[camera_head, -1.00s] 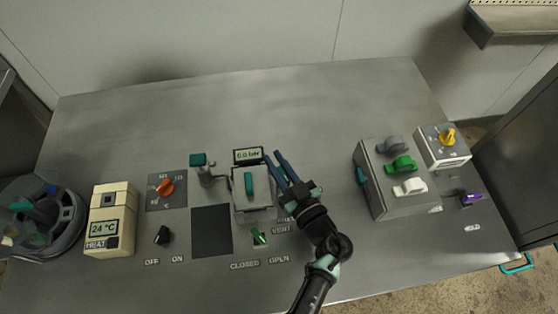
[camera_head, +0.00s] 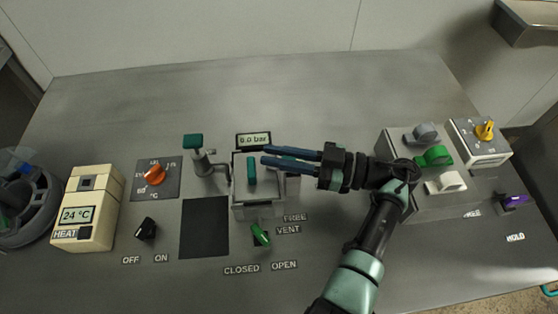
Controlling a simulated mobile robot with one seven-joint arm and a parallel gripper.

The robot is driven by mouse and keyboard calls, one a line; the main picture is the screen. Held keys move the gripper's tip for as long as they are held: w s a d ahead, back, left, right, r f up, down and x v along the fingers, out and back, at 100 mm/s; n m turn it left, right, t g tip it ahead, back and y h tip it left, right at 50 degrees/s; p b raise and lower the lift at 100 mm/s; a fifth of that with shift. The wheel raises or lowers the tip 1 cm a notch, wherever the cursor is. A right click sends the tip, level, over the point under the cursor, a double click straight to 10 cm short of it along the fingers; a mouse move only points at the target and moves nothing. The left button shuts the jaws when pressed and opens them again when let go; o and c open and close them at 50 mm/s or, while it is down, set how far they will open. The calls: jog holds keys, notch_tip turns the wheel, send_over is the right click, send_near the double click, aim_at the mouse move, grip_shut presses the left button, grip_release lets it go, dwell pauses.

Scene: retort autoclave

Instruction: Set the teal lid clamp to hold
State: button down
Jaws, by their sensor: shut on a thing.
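The grey lidded chamber (camera_head: 258,211) stands at the middle front of the bench. A teal bar (camera_head: 251,172) stands on its lid. A teal-headed lever (camera_head: 193,141) on a grey post stands just left of the chamber. I cannot tell for sure which teal part is the lid clamp. My gripper (camera_head: 263,155) reaches in from the right over the back right of the lid, its tips beside the teal bar's far end. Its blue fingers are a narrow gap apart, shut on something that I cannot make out.
A green lever (camera_head: 260,235) is in front of the chamber. A knob box (camera_head: 450,204) stands close to my arm on the right. The back bench is clear.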

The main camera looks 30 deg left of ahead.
jog(key=shift+s+d+f+n+g+h+b, duration=0.15)
jog(key=shift+n+g+h+b, duration=0.3)
jog(key=shift+n+g+b, duration=0.5)
jog(key=shift+s+d+f+n+g+h+b, duration=0.15)
jog(key=shift+n+g+h+b, duration=0.35)
jog(key=shift+g+b, duration=0.8)
jog(key=shift+s+a+r+n+h+b, duration=0.15)
jog(key=shift+n+h+b, duration=0.1)
jog(key=shift+b, duration=0.45)
jog(key=shift+r+n+g+b, duration=0.2)
jog(key=shift+n+g+b, duration=0.15)
jog(key=shift+g, duration=0.1)
jog(key=c, duration=0.8)
grip_release()
jog(key=shift+s, duration=0.1)
notch_tip(320, 180, up, 10)
jog(key=p, duration=0.2)
jog(key=shift+p, duration=0.4)
